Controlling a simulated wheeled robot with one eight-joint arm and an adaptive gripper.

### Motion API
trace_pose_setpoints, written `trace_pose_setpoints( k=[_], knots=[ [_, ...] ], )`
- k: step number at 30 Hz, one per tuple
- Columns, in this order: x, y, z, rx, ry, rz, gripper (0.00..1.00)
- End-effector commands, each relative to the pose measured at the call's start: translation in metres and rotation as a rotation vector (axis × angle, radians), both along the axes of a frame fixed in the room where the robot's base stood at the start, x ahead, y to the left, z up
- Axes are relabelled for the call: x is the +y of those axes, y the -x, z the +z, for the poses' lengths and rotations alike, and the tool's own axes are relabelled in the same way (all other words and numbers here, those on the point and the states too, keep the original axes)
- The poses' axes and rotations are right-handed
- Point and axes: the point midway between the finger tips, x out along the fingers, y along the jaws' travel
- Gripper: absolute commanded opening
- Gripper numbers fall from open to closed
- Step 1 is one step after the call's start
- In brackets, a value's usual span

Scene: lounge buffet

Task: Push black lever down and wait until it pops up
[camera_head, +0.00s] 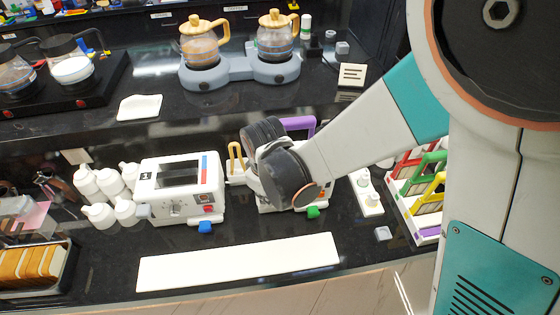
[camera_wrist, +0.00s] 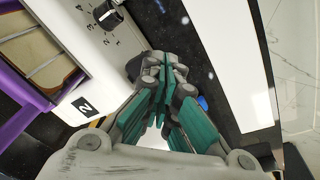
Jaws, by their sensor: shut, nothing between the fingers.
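In the wrist view, my gripper (camera_wrist: 163,78) is shut and empty, its teal fingers together beside the white toaster (camera_wrist: 85,45) marked "2". A black dial (camera_wrist: 107,15) is on the toaster's face, above and left of the fingertips. A bread slice (camera_wrist: 35,58) sits inside a purple rack (camera_wrist: 22,92) at the toaster's slot. I cannot make out the black lever; the gripper may hide it. In the head view, my wrist covers much of this toaster, and the purple handle (camera_head: 298,123) shows behind it.
Another white toaster (camera_head: 180,187) stands to the left, with white bottles (camera_head: 100,190) beside it. A long white board (camera_head: 238,262) lies in front. Colored racks (camera_head: 425,185) stand at right, sliced bread (camera_head: 30,264) at lower left. Coffee pots (camera_head: 200,45) stand on the back shelf.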

Motion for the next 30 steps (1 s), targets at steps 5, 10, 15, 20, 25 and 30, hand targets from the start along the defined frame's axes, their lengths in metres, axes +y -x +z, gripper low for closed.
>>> trace_pose_setpoints(
  k=[5, 10, 15, 20, 25, 30],
  knots=[
    [0.000, 0.000, 0.000, 0.000, 0.000, 0.000, 0.00],
    [0.000, 0.000, 0.000, 0.000, 0.000, 0.000, 0.00],
    [0.000, 0.000, 0.000, 0.000, 0.000, 0.000, 0.00],
    [0.000, 0.000, -0.003, 0.000, 0.000, 0.000, 0.00],
    [0.000, 0.000, -0.012, 0.000, 0.000, 0.000, 0.00],
    [0.000, 0.000, -0.022, 0.000, 0.000, 0.000, 0.00]
  ],
)
